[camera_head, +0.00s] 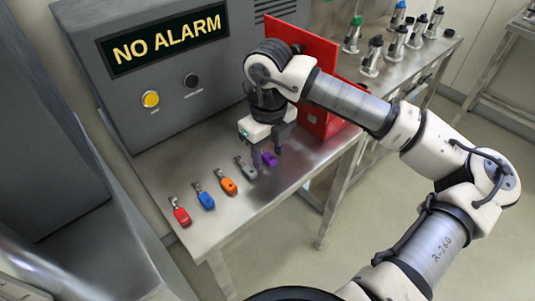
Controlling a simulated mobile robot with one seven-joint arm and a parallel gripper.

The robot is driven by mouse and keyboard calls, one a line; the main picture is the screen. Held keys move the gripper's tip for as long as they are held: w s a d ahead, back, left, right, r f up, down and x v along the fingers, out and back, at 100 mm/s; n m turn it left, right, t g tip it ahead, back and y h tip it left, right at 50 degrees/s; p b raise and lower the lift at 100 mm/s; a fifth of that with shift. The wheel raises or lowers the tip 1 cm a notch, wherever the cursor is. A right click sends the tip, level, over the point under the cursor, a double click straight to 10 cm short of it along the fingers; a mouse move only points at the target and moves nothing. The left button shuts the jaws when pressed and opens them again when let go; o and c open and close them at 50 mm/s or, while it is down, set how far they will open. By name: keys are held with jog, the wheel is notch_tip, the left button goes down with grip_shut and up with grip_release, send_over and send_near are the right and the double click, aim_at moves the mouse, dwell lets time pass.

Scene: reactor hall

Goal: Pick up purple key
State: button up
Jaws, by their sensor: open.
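The purple key (269,159) lies on the steel table at the right end of a row of keys. My gripper (267,160) is right over it, pointing down, with its fingers low near the table. The fingers are open, and the purple key shows between or just beside them. Part of the key is hidden by the fingers. I cannot tell whether the fingers touch it.
A grey key (245,167), an orange key (226,182), a blue key (204,196) and a red key (180,212) lie to the left. A grey "NO ALARM" panel (225,80) and a red box (318,65) stand behind. The table's front edge is close.

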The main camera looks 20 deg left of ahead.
grip_shut()
jog(key=shift+r, duration=0.1)
dwell(0.3)
